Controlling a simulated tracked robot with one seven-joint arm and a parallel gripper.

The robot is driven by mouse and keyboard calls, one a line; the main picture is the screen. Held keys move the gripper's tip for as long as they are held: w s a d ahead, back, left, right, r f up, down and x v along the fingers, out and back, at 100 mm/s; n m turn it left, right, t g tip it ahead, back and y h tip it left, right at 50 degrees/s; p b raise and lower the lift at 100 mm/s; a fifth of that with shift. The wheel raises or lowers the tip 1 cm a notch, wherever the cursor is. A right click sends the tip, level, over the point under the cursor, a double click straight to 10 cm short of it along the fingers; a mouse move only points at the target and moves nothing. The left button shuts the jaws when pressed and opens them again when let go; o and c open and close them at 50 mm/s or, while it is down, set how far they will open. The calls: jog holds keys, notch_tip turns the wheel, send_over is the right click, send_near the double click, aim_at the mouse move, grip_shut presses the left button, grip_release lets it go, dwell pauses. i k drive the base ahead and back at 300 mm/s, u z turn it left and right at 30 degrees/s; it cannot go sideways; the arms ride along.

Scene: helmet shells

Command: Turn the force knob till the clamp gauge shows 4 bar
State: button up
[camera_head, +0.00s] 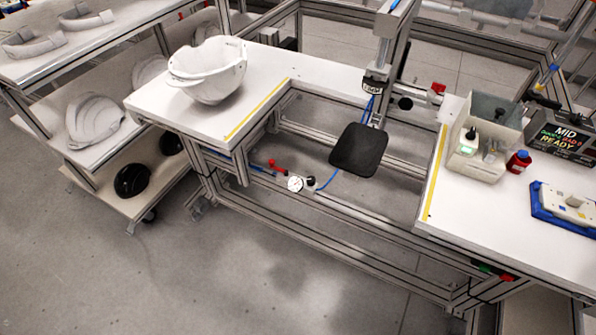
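A small round white-faced gauge (295,184) sits on the front rail of the workbench frame, near the middle of the view. Its needle and numbers are too small to read. A small dark knob (311,183) stands just right of the gauge; it looks like the force knob, but I see no label. A blue hose (328,181) runs from beside the knob toward the clamp. A black pad (358,150) hangs below the clamp column (384,60). My gripper is not in view.
A red-handled valve (277,166) sits left of the gauge. A white helmet shell (208,70) stands on the left bench top. A bin (488,138) with bottles, a red bottle (518,160) and a blue tray (560,212) are on the right. The floor in front is clear.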

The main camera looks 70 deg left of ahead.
aim_at(310, 180)
jog(key=z, duration=0.2)
jog(key=i, duration=0.15)
jog(key=u, duration=2.8)
jog(key=k, duration=0.95)
jog(key=u, duration=0.2)
jog(key=i, duration=0.95)
jog(key=z, duration=0.15)
